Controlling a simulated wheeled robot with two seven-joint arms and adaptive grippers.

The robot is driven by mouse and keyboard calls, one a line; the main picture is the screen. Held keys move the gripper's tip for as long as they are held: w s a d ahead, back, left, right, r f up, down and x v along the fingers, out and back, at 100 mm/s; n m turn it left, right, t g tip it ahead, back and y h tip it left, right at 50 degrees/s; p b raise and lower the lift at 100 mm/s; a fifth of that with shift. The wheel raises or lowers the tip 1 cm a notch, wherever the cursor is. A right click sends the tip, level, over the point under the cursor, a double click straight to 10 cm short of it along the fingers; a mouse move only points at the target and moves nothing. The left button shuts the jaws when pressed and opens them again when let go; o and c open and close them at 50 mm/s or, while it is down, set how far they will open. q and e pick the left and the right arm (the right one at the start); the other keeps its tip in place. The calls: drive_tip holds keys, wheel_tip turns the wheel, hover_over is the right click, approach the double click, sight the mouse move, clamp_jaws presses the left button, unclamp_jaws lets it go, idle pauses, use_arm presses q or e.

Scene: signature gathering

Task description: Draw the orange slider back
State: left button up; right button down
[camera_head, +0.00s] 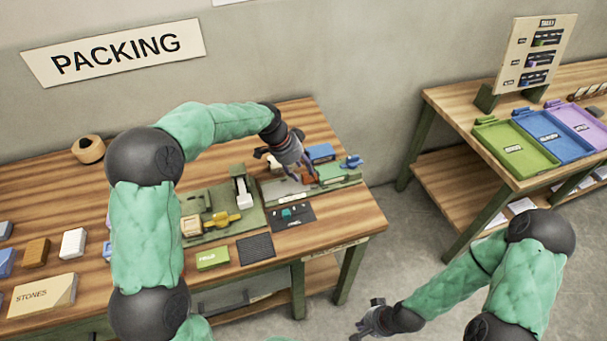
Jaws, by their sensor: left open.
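My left gripper (308,172) is open over the right end of the packing table. It points down at a small fixture (352,178) with a grey and green top. A small orange-brown part (308,180), which looks like the orange slider, shows right at its fingertips. The fingers partly cover it, and I cannot tell whether they touch it. My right gripper (366,322) hangs low over the floor at the bottom, away from the table. Its fingers are too small to read.
A blue block (319,152) and a blue piece (352,161) sit on the fixture. A green station with a yellow piece (222,219) stands to its left. Coloured trays (512,150) stand on another table.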

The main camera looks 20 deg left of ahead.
use_arm(q)
drive_tip(key=shift+x, duration=1.3)
